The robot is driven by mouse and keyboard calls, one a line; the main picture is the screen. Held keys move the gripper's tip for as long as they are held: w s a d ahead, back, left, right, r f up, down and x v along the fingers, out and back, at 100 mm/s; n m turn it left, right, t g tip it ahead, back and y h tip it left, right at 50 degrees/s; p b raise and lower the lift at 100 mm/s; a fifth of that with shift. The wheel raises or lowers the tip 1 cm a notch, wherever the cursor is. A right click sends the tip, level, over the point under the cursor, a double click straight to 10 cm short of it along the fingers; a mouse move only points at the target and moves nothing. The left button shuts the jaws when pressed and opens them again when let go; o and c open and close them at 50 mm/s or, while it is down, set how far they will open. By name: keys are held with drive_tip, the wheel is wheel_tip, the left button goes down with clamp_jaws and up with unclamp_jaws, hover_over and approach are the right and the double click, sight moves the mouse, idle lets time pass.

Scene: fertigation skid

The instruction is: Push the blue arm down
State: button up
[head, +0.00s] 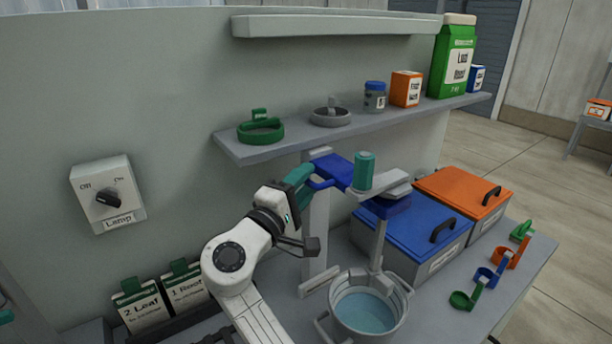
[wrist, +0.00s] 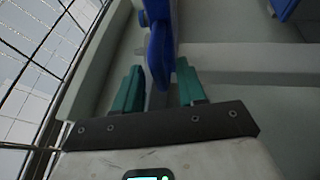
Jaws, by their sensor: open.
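In the wrist view, my gripper (wrist: 159,84) is open, and the end of the blue arm (wrist: 160,50) shows between the two fingers. There is a gap on each side of it, so I see no grip. In the head view my wrist hides part of the stand's left side.
The metal bucket (head: 342,322) stands below the mixer. A blue box (head: 408,224) and an orange box (head: 462,192) stand to the right. A wall shelf (head: 290,149) holding rings and packets runs just above and behind the blue arm. A lamp switch (head: 107,194) is on the wall.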

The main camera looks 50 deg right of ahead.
drive_tip(key=shift+d+r, duration=0.1)
drive_tip(key=shift+d, duration=0.3)
clamp_jaws()
idle(0.4)
